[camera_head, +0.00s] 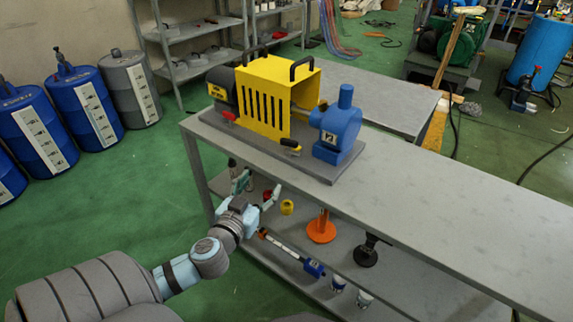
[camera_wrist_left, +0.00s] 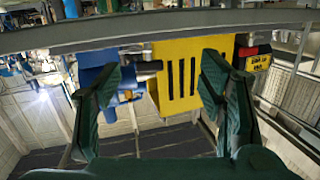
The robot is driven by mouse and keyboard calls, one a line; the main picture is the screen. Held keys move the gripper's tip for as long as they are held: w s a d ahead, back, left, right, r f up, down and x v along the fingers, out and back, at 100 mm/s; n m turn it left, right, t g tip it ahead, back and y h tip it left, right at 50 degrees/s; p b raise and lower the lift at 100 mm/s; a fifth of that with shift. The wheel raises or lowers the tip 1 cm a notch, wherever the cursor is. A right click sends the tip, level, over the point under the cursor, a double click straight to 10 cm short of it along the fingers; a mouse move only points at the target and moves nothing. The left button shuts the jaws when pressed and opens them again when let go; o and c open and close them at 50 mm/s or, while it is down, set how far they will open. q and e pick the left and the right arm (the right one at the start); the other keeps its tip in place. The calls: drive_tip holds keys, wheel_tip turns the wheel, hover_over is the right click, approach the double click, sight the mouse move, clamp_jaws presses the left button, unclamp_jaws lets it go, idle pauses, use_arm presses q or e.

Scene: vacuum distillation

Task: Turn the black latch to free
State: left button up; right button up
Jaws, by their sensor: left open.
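The black latch (camera_head: 291,143) has a dark handle with a yellow end and sits on the grey base plate in front of the yellow guard (camera_head: 262,95), near the blue pump (camera_head: 337,130). A red latch (camera_head: 229,116) sits at the guard's left end. My left gripper (camera_head: 258,188) is open and empty, in front of the bench and below the latches. In the left wrist view, which looks upside down, its spread fingers (camera_wrist_left: 158,82) frame the yellow guard (camera_wrist_left: 188,75), with the blue pump (camera_wrist_left: 97,78) partly behind one finger. My right gripper is out of view.
The grey bench top (camera_head: 430,190) is clear right of the machine. The lower shelf holds an orange stand (camera_head: 321,228), a yellow piece (camera_head: 287,207) and a blue-ended tool (camera_head: 313,268). Blue drums (camera_head: 88,105) and shelving (camera_head: 190,65) stand at the left.

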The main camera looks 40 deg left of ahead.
use_arm(q)
drive_tip(key=t, duration=0.1)
approach(288, 142)
drive_tip(key=x, duration=0.9)
drive_tip(key=shift+w, duration=0.15)
drive_tip(key=c, duration=1.1)
drive_tip(key=shift+a+r+t+h+p, duration=0.1)
drive_tip(key=shift+t+h+p, duration=0.25)
drive_tip(key=shift+h, duration=0.25)
drive_tip(key=shift+c, duration=0.3)
drive_tip(key=shift+m+h+p, duration=0.35)
drive_tip(key=shift+m+h, duration=0.25)
drive_tip(key=shift+h, duration=0.1)
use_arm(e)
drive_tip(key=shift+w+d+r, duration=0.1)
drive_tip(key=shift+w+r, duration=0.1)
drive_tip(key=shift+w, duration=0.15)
use_arm(q)
drive_tip(key=o, duration=1.2)
drive_tip(key=shift+c, duration=0.2)
